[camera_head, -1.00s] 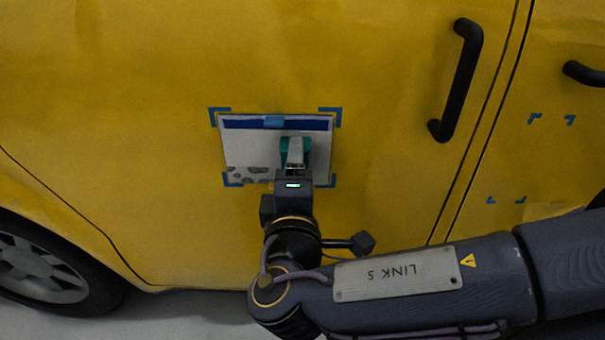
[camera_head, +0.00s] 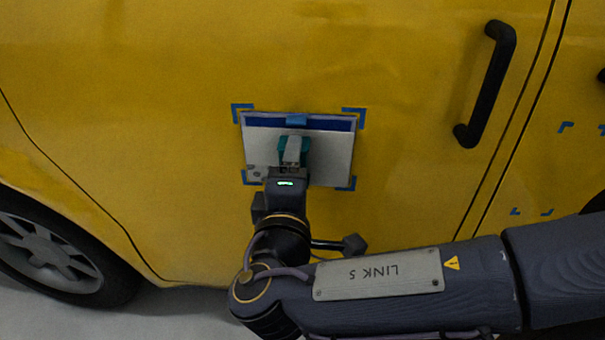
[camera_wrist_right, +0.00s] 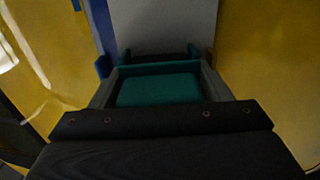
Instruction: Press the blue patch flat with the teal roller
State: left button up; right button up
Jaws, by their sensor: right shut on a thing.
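The patch (camera_head: 335,150) is a pale grey sheet with a dark blue band along its top edge. It lies on the yellow door, framed by blue corner marks, with a small blue tape piece (camera_head: 297,119) at the top middle. A few grey blotches (camera_head: 257,173) show at its lower left. My right gripper (camera_head: 292,162) is shut on the teal roller (camera_head: 283,143), in front of the patch's left-middle part. The roller also shows between the fingers in the right wrist view (camera_wrist_right: 160,88). Whether it touches the sheet is unclear. My left gripper is out of view.
The yellow door (camera_head: 180,130) is clear around the patch. A black door handle (camera_head: 486,85) sticks out at the upper right. Another set of blue corner marks (camera_head: 566,127) is at far right. A wheel (camera_head: 50,250) is at lower left.

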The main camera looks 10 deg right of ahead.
dwell(0.3)
jog(key=shift+w+a, duration=0.2)
jog(key=shift+a, duration=0.3)
jog(key=shift+w+a, duration=0.2)
jog(key=shift+a, duration=0.3)
jog(key=shift+a, duration=0.1)
jog(key=shift+w+a+b, duration=0.3)
jog(key=shift+a+b, duration=0.15)
jog(key=shift+a, duration=0.45)
jog(key=shift+a, duration=0.1)
jog(key=shift+w+a, duration=0.2)
jog(key=shift+a, duration=0.3)
jog(key=shift+w+a, duration=0.15)
jog(key=shift+a, duration=0.35)
